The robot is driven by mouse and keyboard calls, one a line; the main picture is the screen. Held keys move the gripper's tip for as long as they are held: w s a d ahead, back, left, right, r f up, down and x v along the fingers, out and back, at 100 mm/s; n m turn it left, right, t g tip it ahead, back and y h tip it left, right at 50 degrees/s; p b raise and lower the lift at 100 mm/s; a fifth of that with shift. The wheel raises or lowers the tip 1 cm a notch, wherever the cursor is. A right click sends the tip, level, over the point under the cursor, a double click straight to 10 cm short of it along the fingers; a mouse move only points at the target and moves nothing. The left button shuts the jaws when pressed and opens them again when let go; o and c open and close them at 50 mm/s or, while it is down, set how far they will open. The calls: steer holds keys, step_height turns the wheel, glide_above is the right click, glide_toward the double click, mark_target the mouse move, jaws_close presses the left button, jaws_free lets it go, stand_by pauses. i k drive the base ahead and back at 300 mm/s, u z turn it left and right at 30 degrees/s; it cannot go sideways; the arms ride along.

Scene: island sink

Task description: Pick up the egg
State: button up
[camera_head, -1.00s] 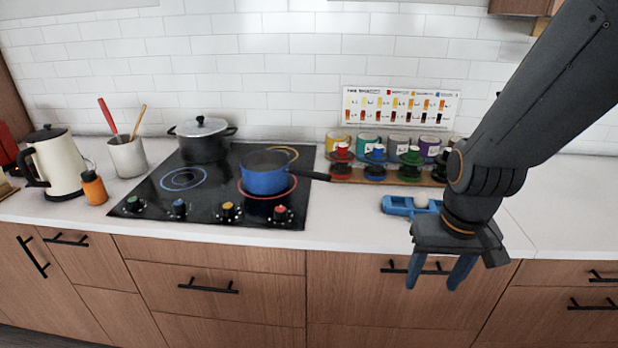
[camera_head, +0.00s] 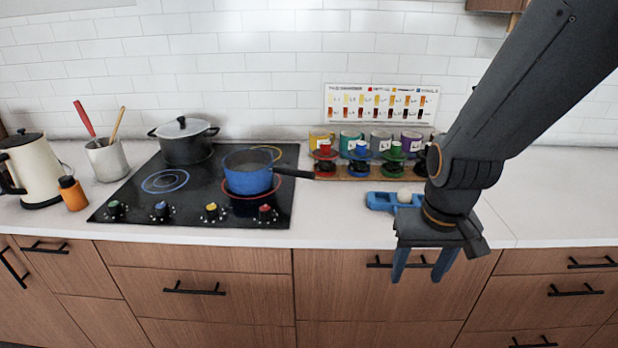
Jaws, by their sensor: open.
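A white egg (camera_head: 404,195) sits in a blue tray (camera_head: 380,202) on the white counter, right of the cooktop. My arm covers the tray's right part. My gripper (camera_head: 420,272) is open and empty, with two blue fingers pointing down. In the picture it is below the egg, in front of the counter's edge and the drawer fronts. It does not touch the egg.
A blue saucepan (camera_head: 248,178) and a grey pot (camera_head: 185,142) stand on the black cooktop (camera_head: 160,205). Several colored cups stand on a wooden rack (camera_head: 350,174) behind the tray. The counter to the right (camera_head: 530,195) is clear.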

mark_target(404, 195)
steer(key=z, duration=0.75)
steer(key=i, duration=0.55)
steer(key=u, duration=1.3)
